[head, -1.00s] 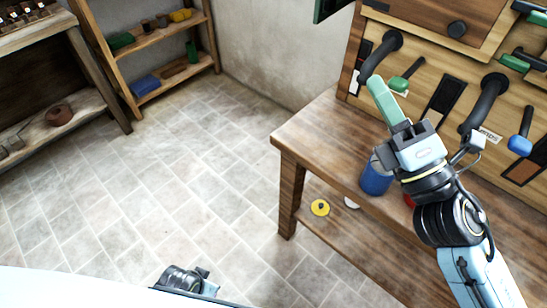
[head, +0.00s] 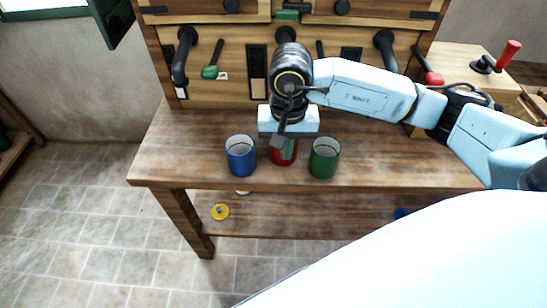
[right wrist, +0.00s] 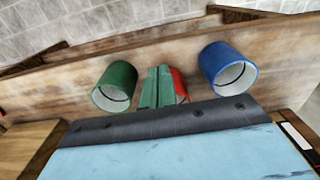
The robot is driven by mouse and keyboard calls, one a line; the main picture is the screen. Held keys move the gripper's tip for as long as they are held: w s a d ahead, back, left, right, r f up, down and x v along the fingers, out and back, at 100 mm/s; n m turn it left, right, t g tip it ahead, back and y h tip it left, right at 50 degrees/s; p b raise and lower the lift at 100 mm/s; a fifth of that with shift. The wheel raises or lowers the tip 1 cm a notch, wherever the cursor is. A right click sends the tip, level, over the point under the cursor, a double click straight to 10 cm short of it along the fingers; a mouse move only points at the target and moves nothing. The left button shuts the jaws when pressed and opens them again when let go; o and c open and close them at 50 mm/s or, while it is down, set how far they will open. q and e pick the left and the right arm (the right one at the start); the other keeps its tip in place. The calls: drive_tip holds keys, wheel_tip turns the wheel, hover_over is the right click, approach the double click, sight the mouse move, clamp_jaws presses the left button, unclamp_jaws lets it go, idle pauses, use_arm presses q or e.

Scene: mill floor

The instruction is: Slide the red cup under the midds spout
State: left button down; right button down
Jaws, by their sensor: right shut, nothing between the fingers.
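The red cup (head: 283,159) stands near the front edge of the bench, between the blue cup (head: 240,160) and the green cup (head: 323,162). My right gripper (head: 289,147) is shut and empty, pointing down at the red cup and hiding its upper part. In the right wrist view its green fingers (right wrist: 158,74) lie together in front of the red cup (right wrist: 181,86); I cannot tell whether they touch it. The middle spout is mostly hidden behind my right arm, and I cannot read its label. My left gripper is out of view.
The left black spout (head: 181,60) and right black spout (head: 385,50) hang from the wooden cabinet. A green lever (head: 210,72) and a red lever (head: 433,78) stick out there. The bench top (head: 180,140) is clear at the left. A yellow disc (head: 220,211) lies on the lower shelf.

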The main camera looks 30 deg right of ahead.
sight(275, 154)
wheel_tip(275, 154, down, 10)
drive_tip(key=shift+s+r+b, duration=0.1)
drive_tip(key=shift+b, duration=0.4)
drive_tip(key=w, duration=0.1)
drive_tip(key=w+d, duration=0.1)
drive_tip(key=w, duration=0.1)
drive_tip(key=shift+d, duration=0.3)
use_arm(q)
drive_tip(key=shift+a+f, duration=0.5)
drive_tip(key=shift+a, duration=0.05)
use_arm(e)
drive_tip(key=shift+w+d, duration=0.2)
drive_tip(key=shift+w, duration=0.1)
drive_tip(key=shift+d, duration=0.1)
